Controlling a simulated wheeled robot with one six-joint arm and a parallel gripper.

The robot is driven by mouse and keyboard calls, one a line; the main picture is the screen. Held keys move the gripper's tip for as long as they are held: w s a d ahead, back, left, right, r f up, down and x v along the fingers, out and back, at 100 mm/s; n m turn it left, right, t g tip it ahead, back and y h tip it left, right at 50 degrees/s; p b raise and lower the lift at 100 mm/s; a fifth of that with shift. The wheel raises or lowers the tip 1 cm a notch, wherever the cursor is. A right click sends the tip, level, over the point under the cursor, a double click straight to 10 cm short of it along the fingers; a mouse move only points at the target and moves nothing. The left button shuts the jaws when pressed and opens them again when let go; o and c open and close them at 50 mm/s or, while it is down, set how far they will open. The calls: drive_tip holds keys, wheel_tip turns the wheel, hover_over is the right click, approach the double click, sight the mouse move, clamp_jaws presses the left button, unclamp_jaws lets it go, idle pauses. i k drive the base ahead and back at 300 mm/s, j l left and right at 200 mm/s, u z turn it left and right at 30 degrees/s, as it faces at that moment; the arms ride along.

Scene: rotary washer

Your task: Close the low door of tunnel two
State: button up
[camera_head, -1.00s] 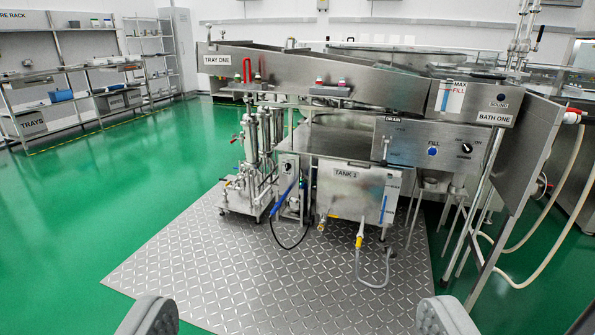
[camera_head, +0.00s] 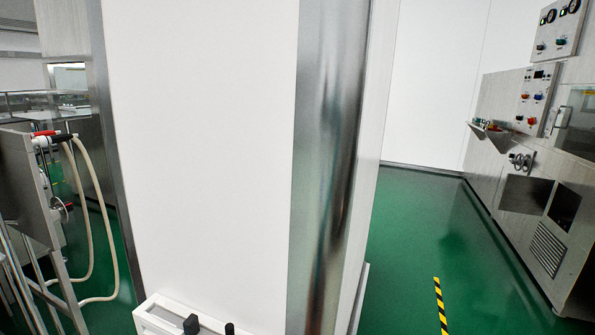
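A large steel machine (camera_head: 510,150) stands along the right side, but I can read no tunnel label on it. Low on its front is a dark square opening (camera_head: 563,206). A dark grey panel (camera_head: 525,195) stands out at the left of this opening, looking like a low door swung open. I cannot tell for sure that this is tunnel two's door.
A white wall block (camera_head: 200,150) with a steel corner post (camera_head: 328,160) fills the middle, close to me. Green floor (camera_head: 400,270) with a yellow-black stripe (camera_head: 440,305) lies clear before the machine. Hoses (camera_head: 85,210) hang at the left.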

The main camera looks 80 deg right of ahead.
sight(529, 195)
drive_tip(key=z, duration=3.65)
drive_tip(key=i+l+z, duration=0.35)
drive_tip(key=i+z, duration=0.2)
drive_tip(key=i, duration=0.2)
drive_tip(key=i+j+u, duration=0.2)
drive_tip(key=i+u, duration=0.25)
drive_tip(key=i, duration=0.35)
drive_tip(key=i+l+u, duration=0.1)
drive_tip(key=i+u, duration=0.35)
drive_tip(key=i, duration=2.05)
drive_tip(key=i+u, duration=0.15)
drive_tip(key=i, duration=0.4)
drive_tip(key=i+l+u, duration=0.15)
drive_tip(key=i, duration=0.4)
drive_tip(key=i+l+u, duration=0.15)
drive_tip(key=i, duration=0.4)
drive_tip(key=i+j+u, duration=0.15)
drive_tip(key=i+u, duration=0.15)
drive_tip(key=i, duration=0.6)
drive_tip(key=i+l+u, duration=0.1)
drive_tip(key=i+u, duration=0.15)
drive_tip(key=i, duration=0.65)
drive_tip(key=i+z, duration=0.1)
drive_tip(key=z, duration=0.65)
drive_tip(key=i+j+z, duration=0.1)
drive_tip(key=z, duration=0.3)
drive_tip(key=j+z, duration=0.1)
drive_tip(key=z, duration=0.3)
drive_tip(key=i, duration=0.05)
